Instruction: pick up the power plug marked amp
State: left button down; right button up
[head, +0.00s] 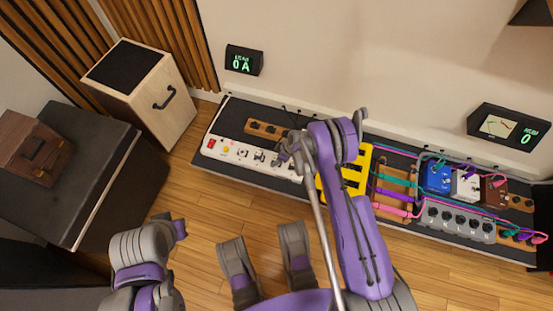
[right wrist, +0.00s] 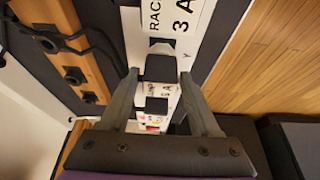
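A white power strip (head: 228,148) lies along the left half of the dark board at the wall, with dark plugs in it. My right gripper (head: 284,152) is over the strip, near its right part. In the right wrist view my right gripper (right wrist: 159,76) has its fingers apart on either side of a dark plug (right wrist: 160,68), with small gaps. A second dark block (right wrist: 157,105) sits on the strip nearer the palm. A label reading "RACK 3 A" (right wrist: 180,20) lies beyond; a label between the fingers ends in "5 A", its name not clearly readable.
A wooden block with sockets (head: 265,129) and cables lies behind the strip. A yellow unit (head: 356,170) and several pedals with coloured cables stand to the right. A meter (head: 244,60) on the wall shows 0 A. The wooden floor (head: 210,200) in front is clear.

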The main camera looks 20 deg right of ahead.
grip_shut()
